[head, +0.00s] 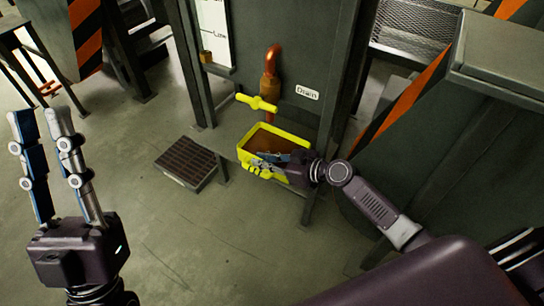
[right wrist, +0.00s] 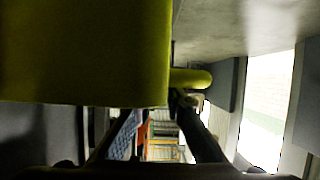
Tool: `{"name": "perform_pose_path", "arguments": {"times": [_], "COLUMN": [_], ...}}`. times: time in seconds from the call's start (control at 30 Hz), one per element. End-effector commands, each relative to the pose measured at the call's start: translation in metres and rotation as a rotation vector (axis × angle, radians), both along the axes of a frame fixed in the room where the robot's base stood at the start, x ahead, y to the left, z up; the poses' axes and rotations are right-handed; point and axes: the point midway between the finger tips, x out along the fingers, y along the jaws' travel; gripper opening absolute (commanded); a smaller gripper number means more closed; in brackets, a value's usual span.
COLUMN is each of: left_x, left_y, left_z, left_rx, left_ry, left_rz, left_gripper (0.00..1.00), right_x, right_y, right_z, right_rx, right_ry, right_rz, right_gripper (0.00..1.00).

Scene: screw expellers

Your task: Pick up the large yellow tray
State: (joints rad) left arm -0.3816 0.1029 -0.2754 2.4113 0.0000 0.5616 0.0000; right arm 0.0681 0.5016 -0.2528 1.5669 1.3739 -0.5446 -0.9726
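The large yellow tray (head: 303,140) sits low in front of the machine under the orange pipe, with brown contents inside. My right gripper (head: 266,164) is at its near side, beside a yellow handle (head: 253,170). In the right wrist view, the tray's yellow wall (right wrist: 85,50) fills the upper left, and a rounded yellow bar (right wrist: 190,78) sticks out to its right. The right fingers (right wrist: 158,115) are apart with a gap between them; whether they touch the handle is hard to see. My left gripper (head: 40,116) is raised at the left, open and empty.
A yellow valve handle (head: 257,102) and the orange pipe (head: 270,62) are just above the tray. A machine leg (head: 312,195) stands at its right. A dark grated box (head: 186,163) is on the floor to the left. The floor in front is clear.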

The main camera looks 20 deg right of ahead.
Motion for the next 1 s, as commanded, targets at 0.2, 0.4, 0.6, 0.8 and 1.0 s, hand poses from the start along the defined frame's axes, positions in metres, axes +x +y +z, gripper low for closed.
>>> {"name": "perform_pose_path", "arguments": {"times": [0.2, 0.4, 0.6, 0.8, 1.0], "left_x": [-0.001, -0.0009, -0.0008, -0.0008, 0.0036], "left_y": [0.0002, 0.0002, 0.0001, 0.0, -0.0011], "left_z": [0.0009, 0.0007, 0.0008, 0.0008, 0.0001], "left_rx": [-0.001, -0.001, -0.001, -0.001, 0.005], "left_ry": [-0.005, -0.005, -0.004, -0.003, 0.017], "left_rz": [0.0, 0.0, 0.0, 0.0, 0.0], "left_gripper": [0.22, 0.22, 0.22, 0.22, 0.22], "right_x": [0.0007, 0.0006, 0.001, 0.001, 0.0003], "right_y": [0.0009, 0.0007, 0.0007, 0.0006, 0.0015], "right_z": [-0.0004, -0.0004, 0.0007, 0.0007, 0.0035], "right_rx": [0.0, 0.0, 0.0, 0.0, 0.0], "right_ry": [0.0, 0.0, -0.002, -0.002, -0.001], "right_rz": [0.0, 0.0, -0.001, -0.001, 0.0], "right_gripper": [0.12, 0.0, 0.0, 0.0, 0.0]}}
